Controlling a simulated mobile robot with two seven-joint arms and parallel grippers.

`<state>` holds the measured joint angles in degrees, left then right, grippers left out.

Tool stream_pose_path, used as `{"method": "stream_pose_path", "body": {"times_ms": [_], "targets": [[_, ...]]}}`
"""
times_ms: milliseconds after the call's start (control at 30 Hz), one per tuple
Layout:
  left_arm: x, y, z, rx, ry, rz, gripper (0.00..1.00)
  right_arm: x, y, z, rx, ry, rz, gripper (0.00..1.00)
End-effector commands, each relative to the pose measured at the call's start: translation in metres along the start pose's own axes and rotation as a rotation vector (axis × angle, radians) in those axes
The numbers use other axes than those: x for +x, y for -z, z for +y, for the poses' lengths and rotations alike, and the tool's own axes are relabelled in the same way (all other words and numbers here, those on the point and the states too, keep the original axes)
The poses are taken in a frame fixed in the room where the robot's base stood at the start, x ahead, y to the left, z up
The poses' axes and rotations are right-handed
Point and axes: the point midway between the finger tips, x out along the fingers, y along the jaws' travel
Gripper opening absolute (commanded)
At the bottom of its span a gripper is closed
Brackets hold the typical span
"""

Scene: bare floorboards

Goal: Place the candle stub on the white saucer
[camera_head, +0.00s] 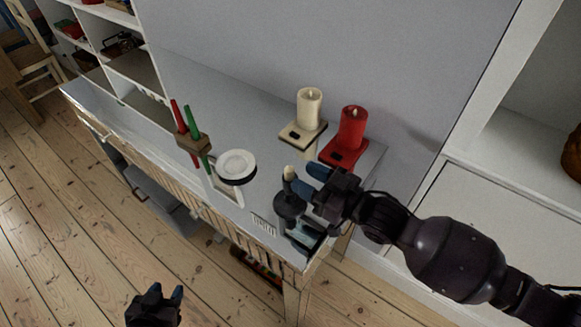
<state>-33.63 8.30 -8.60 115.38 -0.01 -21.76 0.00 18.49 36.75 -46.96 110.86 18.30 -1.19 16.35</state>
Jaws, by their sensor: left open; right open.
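The candle stub (289,174) is a short cream piece, upright at the top of a dark holder (289,207) near the cabinet's front right. The white saucer (237,164) is round with a dark edge and lies to the left of the stub; it looks empty. My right gripper (308,181) comes in from the right, open, with its blue fingertips just right of the stub. I cannot tell whether they touch it. My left gripper (162,297) is open and empty, low over the floor in front of the cabinet.
A cream candle (310,108) and a red candle (352,128) stand on square bases at the back right. The grey cabinet top (225,105) is clear behind the saucer.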

Motion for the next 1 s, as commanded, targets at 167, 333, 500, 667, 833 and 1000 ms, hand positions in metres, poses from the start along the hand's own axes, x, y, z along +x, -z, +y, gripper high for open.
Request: {"method": "stream_pose_path", "body": {"times_ms": [167, 333, 500, 667, 833, 1000], "targets": [[-0.001, -0.001, 0.000, 0.000, 0.001, -0.003, 0.43, -0.027, 0.000, 0.000, 0.000, 0.000, -0.002, 0.44], [-0.002, -0.003, 0.000, -0.001, 0.001, -0.006, 0.43, -0.040, 0.000, 0.000, 0.000, 0.001, -0.001, 0.44], [-0.003, -0.004, -0.001, -0.001, 0.002, -0.008, 0.43, -0.042, 0.000, -0.001, 0.000, 0.001, 0.000, 0.44], [-0.002, -0.004, -0.001, -0.001, 0.002, -0.008, 0.43, -0.043, -0.001, -0.001, 0.003, -0.007, -0.001, 0.44], [-0.002, -0.004, 0.000, -0.002, 0.002, -0.008, 0.43, -0.051, -0.016, -0.001, 0.025, -0.095, -0.014, 0.44], [-0.002, -0.004, 0.000, -0.002, 0.002, -0.008, 0.43, -0.080, -0.048, 0.007, 0.059, -0.281, -0.076, 0.44]]}}
